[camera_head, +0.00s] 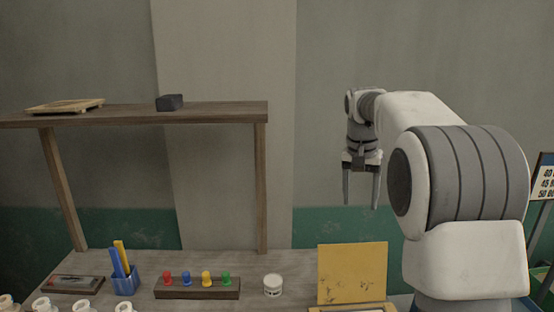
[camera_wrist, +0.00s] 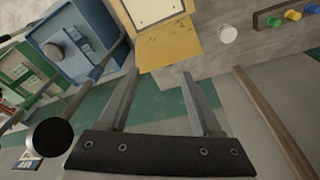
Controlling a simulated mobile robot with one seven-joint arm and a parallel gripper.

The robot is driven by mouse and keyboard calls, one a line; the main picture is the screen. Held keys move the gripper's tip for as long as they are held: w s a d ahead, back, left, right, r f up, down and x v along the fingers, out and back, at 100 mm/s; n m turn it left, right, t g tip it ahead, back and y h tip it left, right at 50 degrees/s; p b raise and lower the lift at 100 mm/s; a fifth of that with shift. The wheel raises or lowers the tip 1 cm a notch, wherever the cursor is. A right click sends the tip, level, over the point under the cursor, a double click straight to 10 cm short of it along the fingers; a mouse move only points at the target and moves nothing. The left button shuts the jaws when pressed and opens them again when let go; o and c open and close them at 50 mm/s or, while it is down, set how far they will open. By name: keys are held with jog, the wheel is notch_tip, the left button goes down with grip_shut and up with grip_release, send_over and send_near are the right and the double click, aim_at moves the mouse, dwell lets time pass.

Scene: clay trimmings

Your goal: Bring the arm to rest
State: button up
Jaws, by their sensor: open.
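My gripper (camera_head: 361,187) hangs at the end of my raised arm, right of centre in the head view, with its two fingers pointing down. The fingers are spread apart with nothing between them. They are above the level of the worktable (camera_head: 215,262) and clear of the yellow board (camera_head: 352,272) below. In the wrist view my gripper (camera_wrist: 160,97) also shows open and empty, with the yellow board (camera_wrist: 172,52) beyond the fingertips.
A wooden shelf (camera_head: 215,114) bears a tray (camera_head: 65,105) and a dark block (camera_head: 170,102). On the table are a pen cup (camera_head: 125,283), a peg rack (camera_head: 197,289), a white jar (camera_head: 272,285) and several bottles. A blue cabinet (camera_wrist: 75,45) shows in the wrist view.

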jog(key=s+a+f+n+t+y+b, duration=0.1)
jog(key=s+a+n+t+b, duration=0.1)
jog(key=s, duration=1.1)
jog(key=s+a+f+n+t+b, duration=0.1)
jog(key=s+a+n, duration=0.15)
jog(key=s, duration=0.95)
jog(key=s+a+f+t+b, duration=0.1)
jog(key=s+f, duration=0.5)
jog(key=s, duration=0.2)
jog(key=shift+n, duration=0.45)
jog(key=shift+w+d, duration=0.1)
jog(key=shift+d, duration=0.05)
jog(key=shift+d, duration=0.1)
